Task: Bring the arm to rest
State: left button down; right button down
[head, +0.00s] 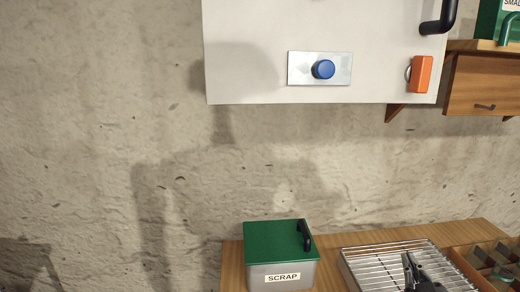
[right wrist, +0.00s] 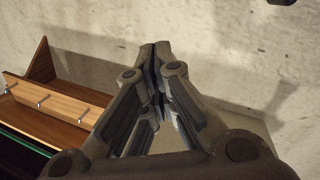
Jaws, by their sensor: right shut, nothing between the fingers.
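My right gripper (head: 410,262) shows at the lower right of the head view, dark grey, in front of the wire rack. In the right wrist view its fingers (right wrist: 157,58) come together at the tips, with nothing between them. Most of the right arm is out of the head view. My left gripper is in neither view.
A scrap bin (head: 282,277) with a green lid (head: 274,240) and a wire rack (head: 362,262) stand on the wooden counter (head: 232,268). A wooden shelf (right wrist: 50,100) with pegs lies left in the wrist view.

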jog(key=s+a+f+m+g, duration=0.1)
jog(key=s+a+f+g, duration=0.25)
jog(key=s+f, duration=0.35)
jog(key=s+a+f+g, duration=0.2)
jog(key=s+f+g, duration=0.2)
jog(key=f, duration=0.5)
jog(key=s+a+f+n+g+y, duration=0.1)
jog(key=s+a+f+g+y, duration=0.2)
jog(key=s, duration=0.5)
jog(key=s+a+f+g, duration=0.3)
jog(key=s+a+f, duration=0.15)
jog(key=s, duration=0.45)
notch_tip(320, 180, down, 26)
jog(key=s+g, duration=0.1)
jog(key=g, duration=0.1)
jog(key=s+d+f, duration=0.3)
jog(key=s+f, duration=1.3)
jog(key=s, duration=0.1)
jog(key=shift+f+g, duration=0.15)
jog(key=shift+g, duration=0.3)
